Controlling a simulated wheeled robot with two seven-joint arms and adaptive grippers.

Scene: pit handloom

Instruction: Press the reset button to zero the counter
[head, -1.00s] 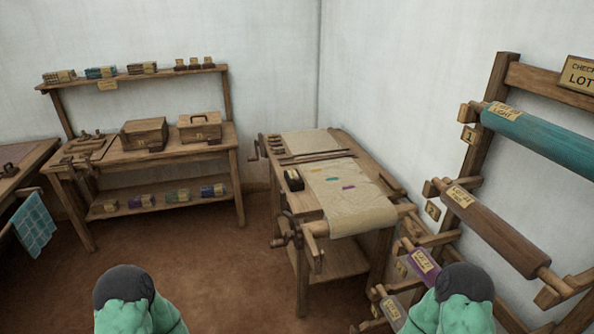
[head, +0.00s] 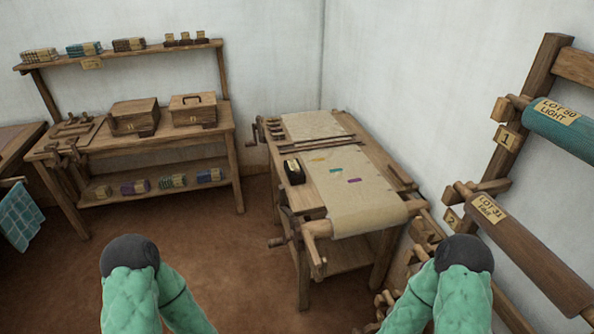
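A small dark box with a pale top face (head: 293,171), perhaps the counter, sits on the left edge of the wooden inspection table (head: 313,229). It is too small to make out a reset button or any digits. A pale cloth (head: 350,205) with small coloured marks lies over the table beside the box. My two green-sleeved arms show at the bottom of the head view, well short of the table. Neither gripper is in the picture.
A workbench (head: 150,143) with two wooden boxes (head: 134,116) and a shelf of bundles stands at the left. A rack with labelled rolls (head: 525,250) stands close at the right. Cranks (head: 281,239) stick out from the table's left side. Brown floor (head: 235,262) is open before the table.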

